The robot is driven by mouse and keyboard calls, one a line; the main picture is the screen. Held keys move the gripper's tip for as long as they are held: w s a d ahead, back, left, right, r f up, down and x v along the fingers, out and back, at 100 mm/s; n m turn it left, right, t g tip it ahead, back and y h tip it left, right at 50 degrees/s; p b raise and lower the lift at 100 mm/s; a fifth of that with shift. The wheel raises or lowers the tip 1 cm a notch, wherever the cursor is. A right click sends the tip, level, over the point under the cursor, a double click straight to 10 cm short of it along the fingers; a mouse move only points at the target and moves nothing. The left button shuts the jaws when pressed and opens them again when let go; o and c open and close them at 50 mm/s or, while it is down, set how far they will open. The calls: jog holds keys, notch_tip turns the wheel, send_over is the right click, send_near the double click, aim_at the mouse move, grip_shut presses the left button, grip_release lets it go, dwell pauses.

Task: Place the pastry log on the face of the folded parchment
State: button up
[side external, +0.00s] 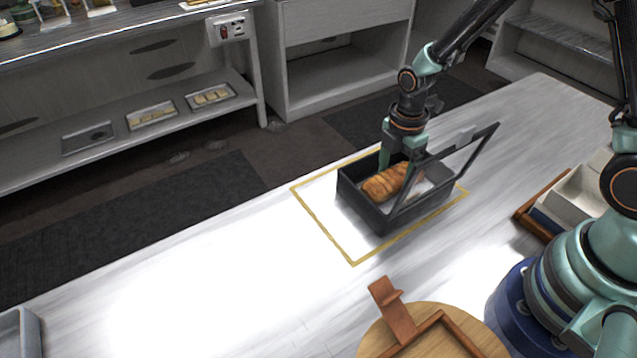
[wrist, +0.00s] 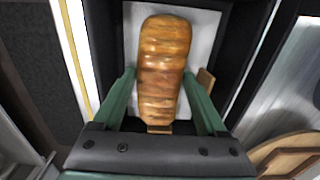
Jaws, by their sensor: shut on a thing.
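The pastry log (side external: 386,182) is golden brown with ridges across it. It is inside a black box (side external: 381,219) on the table. My gripper (side external: 396,165) reaches down into the box and is shut on the log. In the wrist view my gripper (wrist: 159,76) has one green finger on each long side of the log (wrist: 163,65). A white sheet, which looks like the parchment (wrist: 204,32), lies under the log in the box. Whether the log touches the sheet or hangs just above it, I cannot tell. The fold of the sheet is not clear.
The box's framed lid (side external: 437,178) stands open on its right side. A yellow outline (side external: 322,225) surrounds the box on the table. A round wooden board (side external: 440,345) is at the front, and a white bin (side external: 580,195) at the right.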

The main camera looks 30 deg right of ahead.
jog(key=o, duration=1.1)
jog(key=shift+r, duration=0.1)
notch_tip(320, 180, up, 12)
jog(key=f, duration=0.1)
notch_tip(320, 180, up, 8)
jog(key=m+t, duration=0.3)
jog(key=m, duration=0.5)
send_over(396, 174)
jog(key=s+d, duration=0.2)
jog(key=s, duration=0.1)
jog(key=shift+s+d+r+m+t, duration=0.15)
jog(key=shift+s+r+m+t, duration=0.45)
jog(key=shift+m, duration=1.05)
jog(key=shift+s+d+r+m+t, duration=0.1)
jog(key=shift+s+r+m+t, duration=0.15)
jog(key=shift+s+r+m, duration=1)
jog(key=shift+s+d+r+m+t, duration=0.2)
jog(key=shift+m+t, duration=0.25)
jog(key=shift+m, duration=1.65)
